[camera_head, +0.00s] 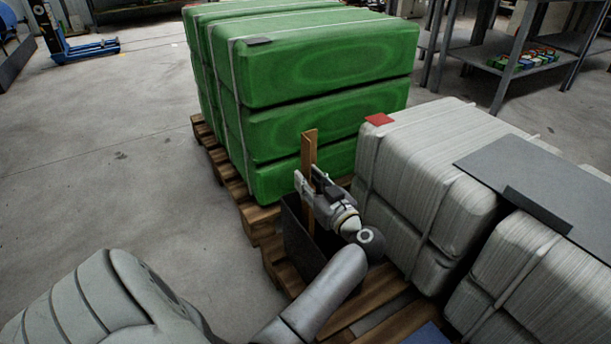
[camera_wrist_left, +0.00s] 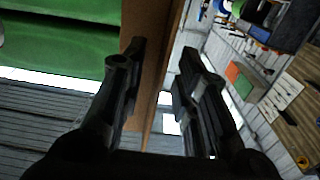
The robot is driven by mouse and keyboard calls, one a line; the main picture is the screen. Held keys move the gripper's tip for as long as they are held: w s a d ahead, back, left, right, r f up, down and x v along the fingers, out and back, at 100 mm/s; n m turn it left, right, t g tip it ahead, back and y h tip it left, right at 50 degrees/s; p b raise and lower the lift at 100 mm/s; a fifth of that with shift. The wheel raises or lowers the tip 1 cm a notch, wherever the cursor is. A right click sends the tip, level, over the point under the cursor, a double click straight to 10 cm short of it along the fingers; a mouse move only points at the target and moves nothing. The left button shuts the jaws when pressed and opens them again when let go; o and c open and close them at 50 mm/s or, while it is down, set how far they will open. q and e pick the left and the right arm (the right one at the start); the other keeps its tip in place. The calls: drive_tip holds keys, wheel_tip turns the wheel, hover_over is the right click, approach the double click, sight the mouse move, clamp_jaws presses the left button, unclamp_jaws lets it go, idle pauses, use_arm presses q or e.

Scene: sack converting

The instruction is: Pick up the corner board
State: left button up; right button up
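The corner board (camera_head: 310,150) is a narrow brown strip standing upright in a dark open bin (camera_head: 297,235) on the pallet. My left gripper (camera_head: 312,186) is at the upper part of the board, level with the lower green sacks. In the left wrist view the brown board (camera_wrist_left: 152,50) shows behind and between the two dark fingers of my left gripper (camera_wrist_left: 160,75). The fingers stand apart, with a gap beside the board, so the gripper looks open. One finger overlaps the board in the picture; contact cannot be told. My right gripper is not in view.
Strapped green sacks (camera_head: 320,80) are stacked on a wooden pallet behind the bin. Strapped grey-white sacks (camera_head: 430,190) stand close on the right, with a red patch (camera_head: 379,119) and a grey sheet (camera_head: 545,175) on top. Floor at the left (camera_head: 100,170) is clear.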

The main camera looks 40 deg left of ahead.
use_arm(q)
drive_tip(key=shift+a+r, duration=0.1)
drive_tip(key=shift+a, duration=0.1)
clamp_jaws()
drive_tip(key=shift+r, duration=0.1)
idle(0.5)
